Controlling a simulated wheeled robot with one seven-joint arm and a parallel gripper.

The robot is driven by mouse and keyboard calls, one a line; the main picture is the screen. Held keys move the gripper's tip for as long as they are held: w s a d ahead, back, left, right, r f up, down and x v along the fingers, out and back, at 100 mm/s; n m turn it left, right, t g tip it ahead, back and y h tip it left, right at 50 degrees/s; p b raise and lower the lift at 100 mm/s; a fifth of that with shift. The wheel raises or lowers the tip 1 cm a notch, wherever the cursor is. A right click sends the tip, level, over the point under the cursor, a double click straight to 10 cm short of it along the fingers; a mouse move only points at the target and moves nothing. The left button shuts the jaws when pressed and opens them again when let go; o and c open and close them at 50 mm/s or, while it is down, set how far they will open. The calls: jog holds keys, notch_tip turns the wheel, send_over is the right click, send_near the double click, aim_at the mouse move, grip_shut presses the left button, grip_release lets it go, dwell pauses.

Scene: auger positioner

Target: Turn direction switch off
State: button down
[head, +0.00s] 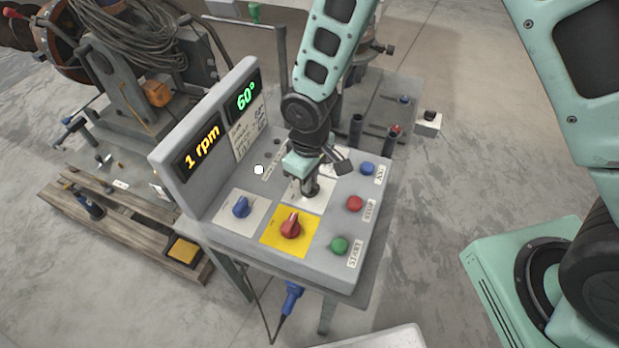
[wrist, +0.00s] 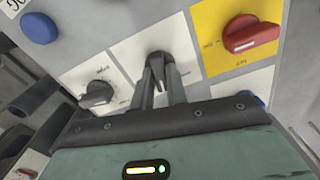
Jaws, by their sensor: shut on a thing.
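My gripper (head: 310,190) is over the sloped grey control panel (head: 260,215), its fingers pointing down at the white middle plate. In the wrist view my gripper (wrist: 158,75) is shut on a dark switch knob (wrist: 156,59) on that plate (wrist: 127,50). The fingers hide part of the knob, and its label is not readable. In the head view the gripper covers this knob. Another dark rotary knob (wrist: 97,93) sits on the neighbouring white plate, apart from the fingers.
A red switch (head: 290,226) on a yellow plate and a blue knob (head: 241,207) are close by. Blue (head: 367,168), red (head: 355,203) and green (head: 339,245) buttons line the right edge. A display board (head: 205,125) reading 1 rpm and 60° rises behind the panel.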

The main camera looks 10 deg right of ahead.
jog(key=shift+n, duration=1)
jog(key=c, duration=1.4)
grip_release()
jog(key=shift+r, duration=0.1)
notch_tip(320, 180, up, 17)
jog(key=b, duration=0.2)
jog(key=shift+r, duration=0.15)
